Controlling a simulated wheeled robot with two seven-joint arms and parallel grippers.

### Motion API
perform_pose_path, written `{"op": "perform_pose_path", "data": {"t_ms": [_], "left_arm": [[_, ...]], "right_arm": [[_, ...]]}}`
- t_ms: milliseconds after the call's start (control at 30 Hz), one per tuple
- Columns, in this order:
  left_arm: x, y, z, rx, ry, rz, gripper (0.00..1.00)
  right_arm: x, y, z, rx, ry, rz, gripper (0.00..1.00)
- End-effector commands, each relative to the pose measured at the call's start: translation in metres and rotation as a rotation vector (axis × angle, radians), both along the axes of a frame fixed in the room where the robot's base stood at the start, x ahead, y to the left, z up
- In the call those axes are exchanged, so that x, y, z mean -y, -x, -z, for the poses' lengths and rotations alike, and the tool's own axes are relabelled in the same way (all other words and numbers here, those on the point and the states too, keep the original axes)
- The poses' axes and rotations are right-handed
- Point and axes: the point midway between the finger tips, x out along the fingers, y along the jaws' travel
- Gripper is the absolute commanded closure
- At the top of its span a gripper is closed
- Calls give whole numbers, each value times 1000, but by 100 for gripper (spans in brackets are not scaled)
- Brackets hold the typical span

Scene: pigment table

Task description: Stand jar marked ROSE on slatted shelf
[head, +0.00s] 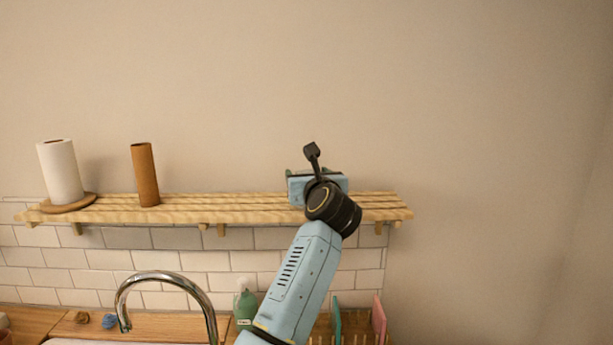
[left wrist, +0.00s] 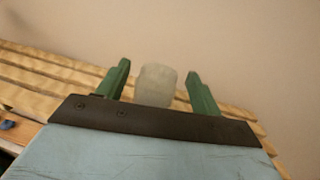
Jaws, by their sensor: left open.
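A pale, frosted jar (left wrist: 155,86) stands upright at the slatted shelf in the left wrist view, between the two green fingers of my left gripper (left wrist: 158,70). The fingers are open, with a gap on each side of the jar. No ROSE marking can be read on it. The slatted wooden shelf (head: 240,208) runs along the wall in the head view. My left gripper (head: 317,182) is at its right part, and the jar is hidden behind it there. The jar's base is hidden by the gripper body in the left wrist view. My right gripper is not in view.
A paper roll (head: 61,173) on a round wooden base and a brown tube (head: 145,174) stand on the shelf's left part. The shelf's middle is clear. Below are a curved tap (head: 160,277), a green bottle (head: 246,306) and a rack with coloured boards (head: 378,318).

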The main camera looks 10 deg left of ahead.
Motion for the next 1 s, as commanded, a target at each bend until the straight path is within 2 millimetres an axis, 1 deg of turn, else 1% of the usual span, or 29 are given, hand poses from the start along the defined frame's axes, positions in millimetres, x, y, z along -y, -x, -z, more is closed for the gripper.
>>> {"op": "perform_pose_path", "data": {"t_ms": [100,300,467,767,867,967,1000], "left_arm": [[10,17,2,1,5,2,34],[19,38,1,0,2,1,34],[21,45,0,0,1,0,34],[21,45,0,1,-3,-1,34],[15,47,2,20,-49,-10,34],[3,55,7,70,-189,-28,34],[-2,60,10,96,-278,-35,34]], "right_arm": [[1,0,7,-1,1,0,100],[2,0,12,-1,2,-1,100],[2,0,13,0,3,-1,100],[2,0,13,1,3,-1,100],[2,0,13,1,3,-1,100],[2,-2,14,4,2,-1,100],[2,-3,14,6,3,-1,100]]}}
